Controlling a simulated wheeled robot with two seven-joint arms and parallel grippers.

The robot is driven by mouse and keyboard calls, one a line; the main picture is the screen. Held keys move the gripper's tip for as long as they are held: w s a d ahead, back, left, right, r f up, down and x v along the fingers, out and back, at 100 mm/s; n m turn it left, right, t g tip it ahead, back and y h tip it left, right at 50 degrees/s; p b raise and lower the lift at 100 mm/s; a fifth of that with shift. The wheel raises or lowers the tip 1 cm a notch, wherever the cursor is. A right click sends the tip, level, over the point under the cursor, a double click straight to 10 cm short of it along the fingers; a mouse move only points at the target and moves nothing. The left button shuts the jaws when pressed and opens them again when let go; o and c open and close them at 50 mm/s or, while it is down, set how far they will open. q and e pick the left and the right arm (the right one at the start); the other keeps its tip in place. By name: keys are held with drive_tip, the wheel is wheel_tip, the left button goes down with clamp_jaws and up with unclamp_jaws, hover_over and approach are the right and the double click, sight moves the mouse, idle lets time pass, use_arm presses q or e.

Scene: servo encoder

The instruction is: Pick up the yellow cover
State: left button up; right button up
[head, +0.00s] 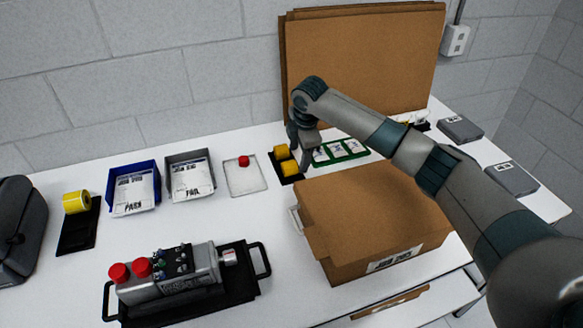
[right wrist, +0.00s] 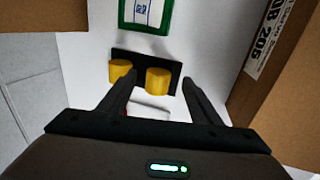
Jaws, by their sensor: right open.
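Two yellow covers sit on a small black tray (head: 297,180) at the back middle of the table. In the head view one yellow cover (head: 281,152) is farther back and the other (head: 290,168) is nearer. My right gripper (head: 300,156) is open and points down right beside them. In the right wrist view one yellow cover (right wrist: 157,81) shows between the fingertips (right wrist: 159,84), and the other (right wrist: 120,70) is left of the left finger. Nothing is held. Whether the fingers touch a cover, I cannot tell. My left gripper is out of view.
A large cardboard box (head: 345,206) stands right in front of the tray, under my right arm. A green-framed card holder (head: 341,151) is beside the tray. A clear tray with a red cap (head: 244,161) and bins (head: 135,188) stand left. A device (head: 168,279) is in front.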

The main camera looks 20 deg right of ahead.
sight(296, 164)
drive_tip(key=shift+w+a+f, duration=0.1)
drive_tip(key=shift+f, duration=0.15)
drive_tip(key=p+x, duration=0.2)
drive_tip(key=x, duration=0.1)
drive_tip(key=shift+a, duration=0.15)
drive_tip(key=shift+w+f, duration=0.2)
drive_tip(key=shift+f, duration=0.4)
drive_tip(key=c, duration=1.1)
